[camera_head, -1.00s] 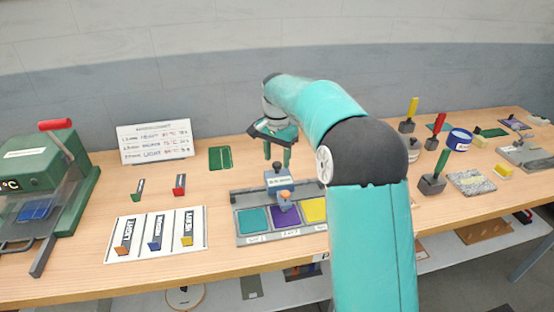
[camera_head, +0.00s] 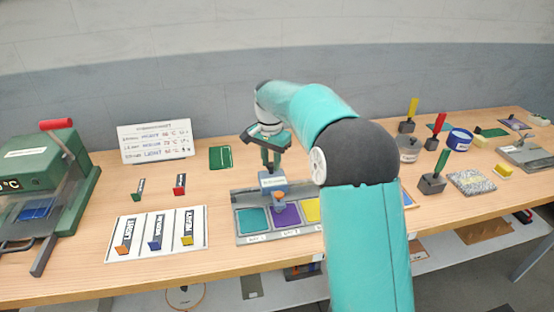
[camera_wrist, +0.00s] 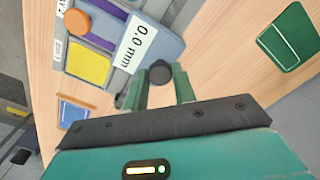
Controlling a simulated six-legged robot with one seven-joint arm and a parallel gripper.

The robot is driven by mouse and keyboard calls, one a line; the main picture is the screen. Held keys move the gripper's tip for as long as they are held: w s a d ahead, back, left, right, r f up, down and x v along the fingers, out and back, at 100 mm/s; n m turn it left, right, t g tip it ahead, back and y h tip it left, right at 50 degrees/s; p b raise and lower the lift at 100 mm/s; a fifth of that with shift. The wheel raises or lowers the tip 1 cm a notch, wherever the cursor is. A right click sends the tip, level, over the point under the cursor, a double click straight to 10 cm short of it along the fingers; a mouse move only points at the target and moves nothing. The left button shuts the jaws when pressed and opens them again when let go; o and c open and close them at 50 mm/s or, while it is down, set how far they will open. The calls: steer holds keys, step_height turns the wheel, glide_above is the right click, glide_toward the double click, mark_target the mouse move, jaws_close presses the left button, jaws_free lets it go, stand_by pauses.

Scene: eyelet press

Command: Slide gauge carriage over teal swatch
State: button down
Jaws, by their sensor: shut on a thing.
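The gauge carriage (camera_head: 272,182) is a blue-grey block on the rail of a grey base (camera_head: 240,232). Its orange knob (camera_head: 279,197) points to the front, near the left edge of the purple swatch (camera_head: 286,215). The teal swatch (camera_head: 253,220) lies in the left pocket, in front and to the left of the carriage. The yellow swatch (camera_head: 312,208) is partly hidden by my arm. My gripper (camera_head: 271,164) is shut on the carriage's dark top knob, which shows between the fingers in the wrist view (camera_wrist: 160,72). The carriage label (camera_wrist: 139,42) reads 0.0 mm there.
A white card with three labelled slots (camera_head: 156,234) lies left of the base. A green swatch (camera_head: 220,157) and a sign (camera_head: 156,141) are behind it. A green press (camera_head: 40,165) stands far left. Stamps and blocks (camera_head: 432,182) are on the right.

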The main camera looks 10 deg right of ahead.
steer(key=a, duration=0.8)
steer(key=shift+a, duration=0.1)
steer(key=c, duration=1.1)
jaws_free()
steer(key=shift+a, duration=0.1)
steer(key=shift+c, duration=0.2)
step_height(320, 180, up, 14)
steer(key=shift+d, duration=0.2)
